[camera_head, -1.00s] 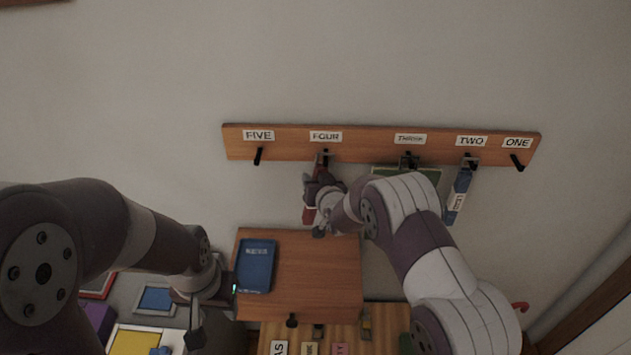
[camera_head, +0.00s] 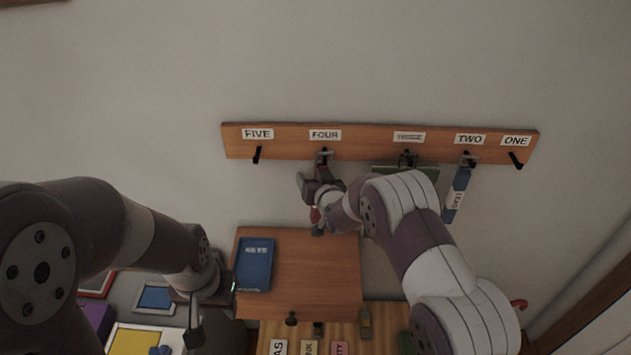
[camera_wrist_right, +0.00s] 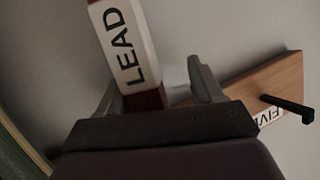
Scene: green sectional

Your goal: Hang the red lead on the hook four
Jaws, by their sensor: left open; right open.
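The red lead with a white LEAD label (camera_wrist_right: 122,45) lies between the two spread fingers of my right gripper (camera_wrist_right: 155,76) in the right wrist view. In the head view only a small red part of the lead (camera_head: 315,215) shows below hook four (camera_head: 323,155). A grey metal piece shows at that hook, and it appears to be the lead's top end. My right gripper (camera_head: 308,205) is open just below the hook and hides much of the lead. My left gripper (camera_head: 213,311) is open and empty, low at the left.
The wooden hook rail (camera_head: 380,142) runs along the wall. A blue lead (camera_head: 457,194) hangs at hook two, and a green item (camera_head: 424,170) is at hook three. Hook five (camera_head: 257,155) and hook one (camera_head: 516,160) are bare. A blue book (camera_head: 254,264) lies on a wooden top.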

